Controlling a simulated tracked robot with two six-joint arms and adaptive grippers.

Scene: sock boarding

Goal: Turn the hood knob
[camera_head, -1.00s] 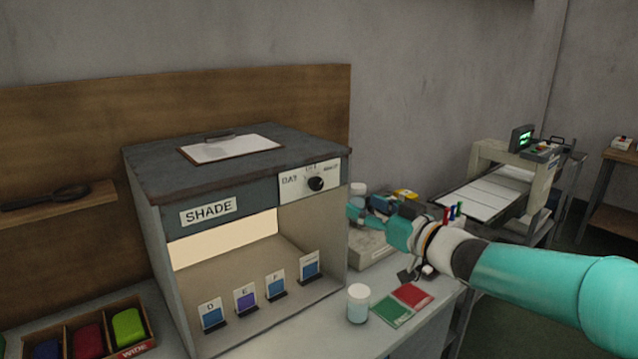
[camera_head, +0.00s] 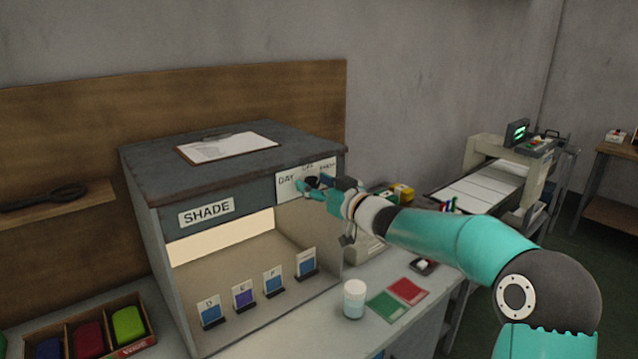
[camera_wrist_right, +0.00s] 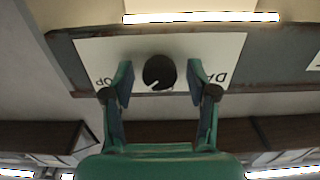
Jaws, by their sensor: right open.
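The hood knob (camera_wrist_right: 159,73) is a round black dial with a white pointer mark, on a white label plate (camera_wrist_right: 196,50) on the hood's front. In the head view the knob (camera_head: 312,182) is partly covered by my right gripper (camera_head: 308,187). In the right wrist view my right gripper (camera_wrist_right: 160,85) is open, with one finger on each side of the knob and gaps between the fingers and the knob. The hood (camera_head: 235,165) is a dark grey box marked SHADE. My left gripper is not in view.
A clipboard (camera_head: 228,148) lies on the hood. Several colour cards, including one marked D (camera_head: 211,311), stand inside it. A white-lidded jar (camera_head: 354,299) and green and red cards (camera_head: 398,299) are on the bench below my right arm. A pressing machine (camera_head: 505,180) stands at the right.

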